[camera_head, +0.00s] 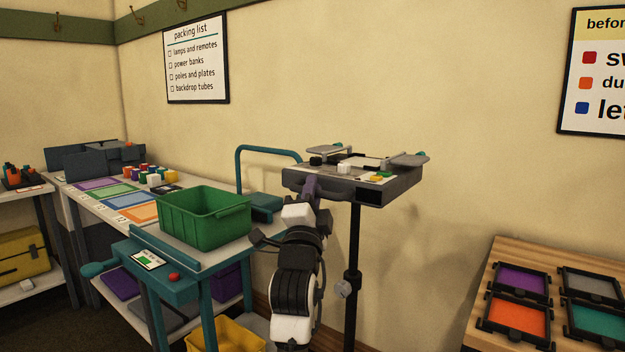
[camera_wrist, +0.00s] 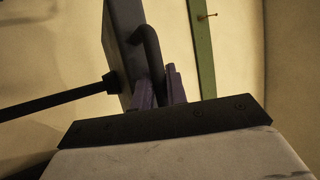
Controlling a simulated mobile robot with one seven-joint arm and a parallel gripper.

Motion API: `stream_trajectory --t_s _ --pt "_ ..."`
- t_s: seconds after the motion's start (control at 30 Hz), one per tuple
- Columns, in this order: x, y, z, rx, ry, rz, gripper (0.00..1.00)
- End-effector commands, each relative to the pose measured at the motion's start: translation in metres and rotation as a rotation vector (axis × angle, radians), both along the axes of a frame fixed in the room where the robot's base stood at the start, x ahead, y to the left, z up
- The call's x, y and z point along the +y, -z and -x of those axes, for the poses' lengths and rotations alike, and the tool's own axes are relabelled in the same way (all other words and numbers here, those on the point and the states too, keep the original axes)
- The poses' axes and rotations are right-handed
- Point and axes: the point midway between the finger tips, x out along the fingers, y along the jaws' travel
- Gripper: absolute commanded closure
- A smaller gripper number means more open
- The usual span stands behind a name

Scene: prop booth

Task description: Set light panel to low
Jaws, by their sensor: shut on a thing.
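A flat grey box (camera_head: 405,193), which looks like the light panel, sits on top of a black upright pole (camera_head: 356,245). In the wrist view its grey side (camera_wrist: 125,45) stands close to my gripper, with the dark pole (camera_wrist: 60,100) running off to the left. My gripper (camera_head: 311,188) is at the box's left front corner. In the wrist view, the purple fingers of my gripper (camera_wrist: 160,90) are shut on a dark curved handle (camera_wrist: 150,50) on the box. The fingers partly hide the handle's lower end. Any brightness setting is not readable.
A pole collar has a round knob (camera_head: 343,290). Small blocks and grey plates lie on the box's top. A teal-framed cart (camera_head: 170,285) with a green bin (camera_head: 205,220) stands left of my arm. A wooden table with coloured panels (camera_head: 480,335) stands at right.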

Motion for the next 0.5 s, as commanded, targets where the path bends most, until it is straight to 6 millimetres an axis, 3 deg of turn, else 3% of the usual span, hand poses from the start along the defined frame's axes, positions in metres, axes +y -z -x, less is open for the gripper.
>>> stream_trajectory --t_s 0.03,0.2,0.5 --pt "0.001 0.031 0.0 0.004 -0.001 0.0 1.0" --pt "0.001 0.075 0.0 0.004 -0.002 0.001 1.0" --pt "0.001 0.12 0.0 0.003 -0.001 0.0 1.0"
